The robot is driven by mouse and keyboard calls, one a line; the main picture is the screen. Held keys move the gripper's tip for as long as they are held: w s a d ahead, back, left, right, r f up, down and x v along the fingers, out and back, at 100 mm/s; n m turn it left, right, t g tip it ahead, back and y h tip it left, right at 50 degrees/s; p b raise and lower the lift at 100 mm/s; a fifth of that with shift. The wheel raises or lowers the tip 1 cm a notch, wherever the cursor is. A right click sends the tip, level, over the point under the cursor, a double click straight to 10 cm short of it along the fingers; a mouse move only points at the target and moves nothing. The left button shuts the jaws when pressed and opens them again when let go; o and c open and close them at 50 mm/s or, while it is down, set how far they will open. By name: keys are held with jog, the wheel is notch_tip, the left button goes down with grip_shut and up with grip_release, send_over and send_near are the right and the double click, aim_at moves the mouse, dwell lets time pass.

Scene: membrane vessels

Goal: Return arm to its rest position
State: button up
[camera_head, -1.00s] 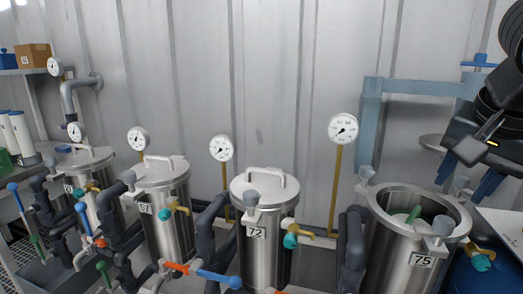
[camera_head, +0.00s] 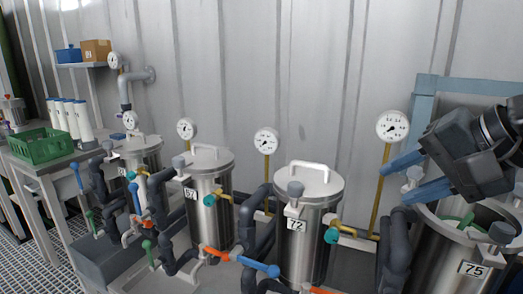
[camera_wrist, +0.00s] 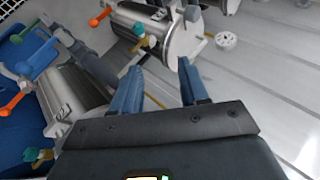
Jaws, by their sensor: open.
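My gripper (camera_head: 392,180) is at the right of the head view, above and beside the open steel vessel marked 75 (camera_head: 460,272). Its two blue fingers are spread apart and point left, with nothing between them. A green item (camera_head: 462,226) shows inside the open mouth of vessel 75. In the wrist view my gripper (camera_wrist: 158,82) is also open and empty, with a lidded steel vessel (camera_wrist: 168,38) beyond the fingertips.
A table at far left holds a green crate (camera_head: 42,146) and white cylinders. A corrugated wall stands close behind.

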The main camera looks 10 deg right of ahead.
jog(key=w+a+f+t+y+b, duration=0.1)
jog(key=a+f+t+y, duration=0.1)
jog(key=a+t, duration=0.25)
jog(key=w+a+f+t+y+b, duration=0.2)
jog(key=a+t+y, duration=0.1)
jog(key=a, duration=0.3)
jog(key=s+d+f+h+b, duration=0.15)
jog(key=s+f+h, duration=0.25)
jog(key=s+f, duration=0.6)
jog(key=s+f+h+b, duration=0.2)
jog(key=s+f+h, duration=0.4)
jog(key=f, duration=0.7)
jog(key=s+d+f+n+b, duration=0.1)
jog(key=s+f+n, duration=0.15)
jog(key=s, duration=0.45)
jog(key=s+d+f+n+g+y, duration=0.1)
jog(key=s+d+n, duration=0.1)
jog(key=s+n, duration=0.35)
jog(key=s+d+f+n+b, duration=0.1)
jog(key=s+f, duration=0.1)
jog(key=s, duration=0.7)
notch_tip(320, 180, up, 15)
jog(key=p, duration=1.4)
jog(key=shift+d+n+p, duration=0.25)
jog(key=shift+n+p, duration=0.15)
